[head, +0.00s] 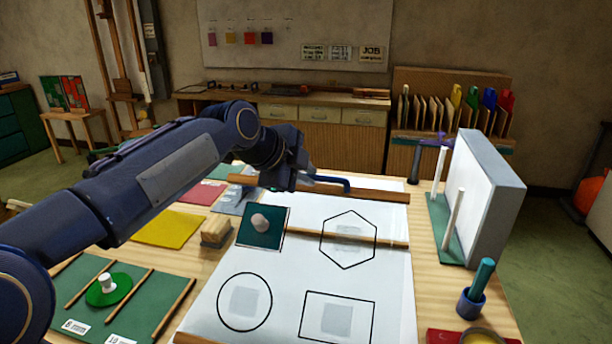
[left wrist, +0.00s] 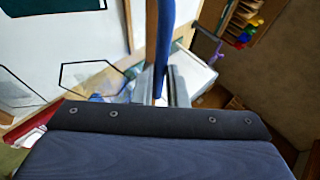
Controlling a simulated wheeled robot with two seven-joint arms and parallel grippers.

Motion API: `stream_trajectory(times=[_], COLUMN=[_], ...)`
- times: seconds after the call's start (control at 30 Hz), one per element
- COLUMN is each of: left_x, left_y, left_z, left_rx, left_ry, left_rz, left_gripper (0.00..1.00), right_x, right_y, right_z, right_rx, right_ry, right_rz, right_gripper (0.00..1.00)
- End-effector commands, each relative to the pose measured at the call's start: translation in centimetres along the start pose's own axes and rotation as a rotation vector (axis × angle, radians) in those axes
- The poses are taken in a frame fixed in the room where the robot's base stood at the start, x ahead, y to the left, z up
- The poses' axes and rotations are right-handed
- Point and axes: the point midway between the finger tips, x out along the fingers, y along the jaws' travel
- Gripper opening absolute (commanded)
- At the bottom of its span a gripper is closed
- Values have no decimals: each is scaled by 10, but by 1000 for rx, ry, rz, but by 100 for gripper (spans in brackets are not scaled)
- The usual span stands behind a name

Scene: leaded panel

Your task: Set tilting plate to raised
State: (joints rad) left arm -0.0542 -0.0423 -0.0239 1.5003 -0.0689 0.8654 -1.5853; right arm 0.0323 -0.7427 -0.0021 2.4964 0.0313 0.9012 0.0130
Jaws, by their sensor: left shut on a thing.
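The tilting plate seems to be the large white sheet (head: 280,268) with black outlines of a hexagon, a circle and a rectangle. A wooden rail (head: 375,195) runs along its far edge, and a blue bar handle (head: 335,180) shows there. My left gripper (head: 306,180) reaches over from the left and is shut on the blue handle. In the left wrist view the blue handle (left wrist: 164,45) runs between the fingers (left wrist: 165,92). I cannot tell the plate's tilt exactly. My right gripper is not in view.
A dark teal square with a knob (head: 262,240) lies on the sheet's left side. A wooden block (head: 215,234) and a green tray (head: 75,290) are at left. A grey-white upright block (head: 488,200) and a blue cup (head: 470,305) stand at right.

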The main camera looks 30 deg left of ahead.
Motion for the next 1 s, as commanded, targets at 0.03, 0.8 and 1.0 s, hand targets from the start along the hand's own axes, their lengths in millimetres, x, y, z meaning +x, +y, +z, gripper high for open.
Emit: stream_trajectory(times=[0.03,0.8,1.0], left_x=[-1,-14,-49], left_y=[-1,-1,-1], left_z=[0,0,0], left_rx=[0,0,1], left_ry=[1,0,1], left_rz=[-3,-3,-5], left_gripper=[0,34,34], right_x=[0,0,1], right_y=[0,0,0], right_z=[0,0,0], right_rx=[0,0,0], right_ry=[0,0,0], right_rz=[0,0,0], right_gripper=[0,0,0])
